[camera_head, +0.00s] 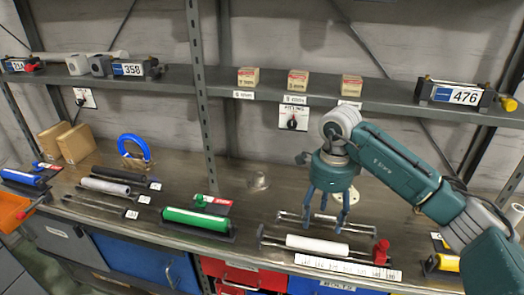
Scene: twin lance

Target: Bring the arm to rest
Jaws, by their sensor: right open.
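My right arm (405,170) is teal and comes in from the right edge, reaching left over the workbench. Its gripper (327,218) points down with blue fingers spread, open and empty as far as I can see. The fingertips are over the metal rods of a rack, just behind a white roller (317,245) with a red end piece (381,251). I cannot tell whether the fingers touch the rods. My left gripper is not in view.
A green roller (197,220) lies on the bench left of the gripper. A blue ring (134,148) stands farther left. The shelf (290,84) above carries small boxes and a device labelled 476 (463,95). An upright post (200,100) stands left of centre.

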